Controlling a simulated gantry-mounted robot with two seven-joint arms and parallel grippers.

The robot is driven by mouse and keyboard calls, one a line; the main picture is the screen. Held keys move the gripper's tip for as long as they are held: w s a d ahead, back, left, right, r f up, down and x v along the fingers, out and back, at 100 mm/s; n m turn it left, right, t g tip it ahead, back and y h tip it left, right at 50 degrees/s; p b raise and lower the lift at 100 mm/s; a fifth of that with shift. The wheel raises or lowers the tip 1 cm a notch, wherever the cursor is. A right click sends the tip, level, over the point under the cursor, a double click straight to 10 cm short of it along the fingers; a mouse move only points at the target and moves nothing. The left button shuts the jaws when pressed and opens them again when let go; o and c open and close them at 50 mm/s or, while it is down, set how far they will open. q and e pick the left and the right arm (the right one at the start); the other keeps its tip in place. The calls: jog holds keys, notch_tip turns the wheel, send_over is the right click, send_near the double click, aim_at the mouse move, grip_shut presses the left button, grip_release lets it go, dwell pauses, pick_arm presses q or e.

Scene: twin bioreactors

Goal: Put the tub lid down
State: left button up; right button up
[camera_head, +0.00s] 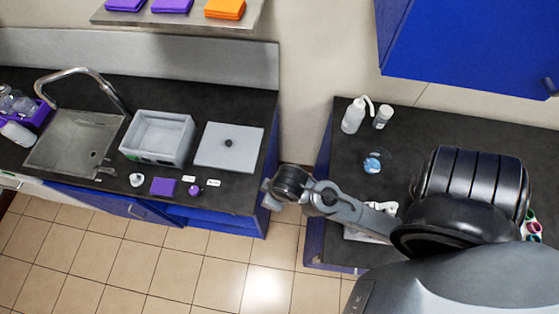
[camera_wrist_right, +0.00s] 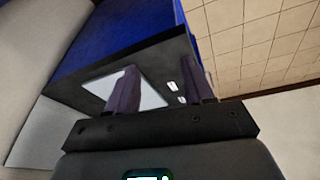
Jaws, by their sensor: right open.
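My right gripper (camera_head: 268,194) is off the counter's right end, clear of the lid, in the head view. In the right wrist view my right gripper (camera_wrist_right: 163,78) is open and empty, and the lid (camera_wrist_right: 150,94) shows beyond its fingers, partly hidden by one. My left gripper is not in view.
A sink (camera_head: 70,142) is left of the tub. A purple block (camera_head: 163,186) and small items lie along the counter's front edge. A floor gap separates this counter from the right one, which holds a white bottle (camera_head: 352,118). A shelf (camera_head: 180,19) is above.

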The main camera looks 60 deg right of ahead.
jog(key=shift+n, duration=0.4)
jog(key=s, duration=0.1)
jog(key=s+a+r, duration=0.2)
jog(key=shift+s, duration=0.35)
jog(key=shift+r, duration=0.1)
